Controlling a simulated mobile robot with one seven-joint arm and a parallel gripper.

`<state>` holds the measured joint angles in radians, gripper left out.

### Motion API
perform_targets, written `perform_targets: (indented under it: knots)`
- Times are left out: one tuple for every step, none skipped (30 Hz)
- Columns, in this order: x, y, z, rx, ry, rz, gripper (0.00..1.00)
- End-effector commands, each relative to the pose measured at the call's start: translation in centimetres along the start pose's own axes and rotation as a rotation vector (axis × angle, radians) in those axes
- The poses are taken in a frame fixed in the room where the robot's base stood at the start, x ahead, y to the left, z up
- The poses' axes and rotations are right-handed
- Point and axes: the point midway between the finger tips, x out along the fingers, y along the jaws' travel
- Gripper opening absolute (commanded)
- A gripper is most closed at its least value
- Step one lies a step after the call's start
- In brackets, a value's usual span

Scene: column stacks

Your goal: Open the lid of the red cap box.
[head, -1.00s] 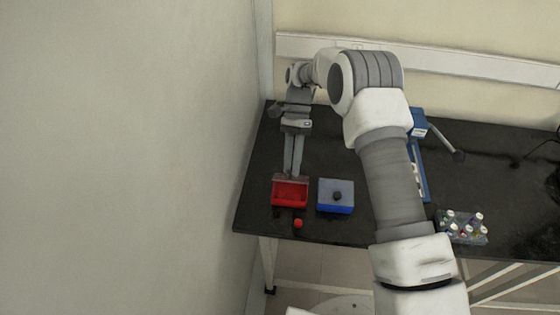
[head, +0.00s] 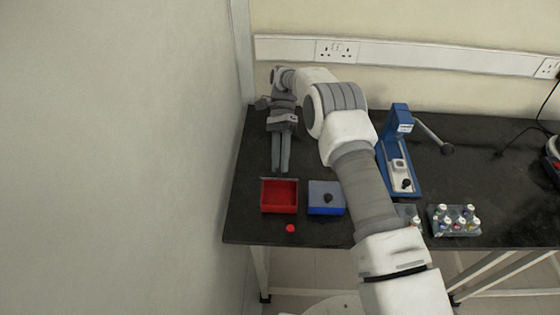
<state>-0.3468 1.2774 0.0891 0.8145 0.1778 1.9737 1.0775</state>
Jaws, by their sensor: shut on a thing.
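The red box (head: 280,197) stands at the left of the black bench, and its open red inside shows from above. Its lid (head: 292,179) shows as a thin grey strip along the box's back edge, swung up and away from the opening. My gripper (head: 279,170) reaches down from behind the box, with its fingertips at the lid. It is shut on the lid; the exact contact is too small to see. A small red cap (head: 290,228) lies on the bench in front of the box.
A blue box (head: 326,208) with a grey lid and a dark knob stands just right of the red box. A blue device (head: 401,150) with a lever and racks of small bottles (head: 455,226) are further right. A wall is close on the left.

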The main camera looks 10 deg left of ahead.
Motion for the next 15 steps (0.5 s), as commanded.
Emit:
perform_targets:
  knots:
    - [-0.02, 0.01, -0.01, 0.001, 0.0, 0.0, 0.0]
    - [-0.01, 0.01, -0.01, 0.001, 0.0, 0.0, 0.0]
    - [-0.01, 0.02, -0.01, 0.001, 0.001, 0.0, 0.0]
    - [-0.01, 0.02, -0.01, 0.001, 0.001, 0.0, 0.0]
    - [-0.01, 0.02, -0.01, 0.001, 0.001, 0.0, 0.0]
    - [-0.01, 0.02, -0.01, 0.001, 0.001, 0.0, 0.0]
    - [-0.01, 0.02, -0.01, 0.001, 0.001, 0.0, 0.31]
    - [-0.01, 0.02, -0.01, 0.001, 0.001, 0.0, 0.36]
    - [-0.01, 0.02, -0.01, 0.001, 0.001, 0.0, 0.43]
    - [-0.01, 0.02, -0.01, 0.001, 0.001, 0.0, 0.49]
    - [0.0, 0.02, -0.01, 0.001, 0.001, 0.0, 0.54]
    - [0.0, 0.02, -0.01, 0.001, 0.001, 0.0, 0.59]
    - [0.0, 0.02, -0.01, 0.001, 0.001, 0.0, 0.59]
    - [0.0, 0.02, -0.01, 0.001, 0.001, 0.0, 0.59]
    - [0.0, 0.02, -0.01, 0.001, 0.001, 0.0, 0.59]
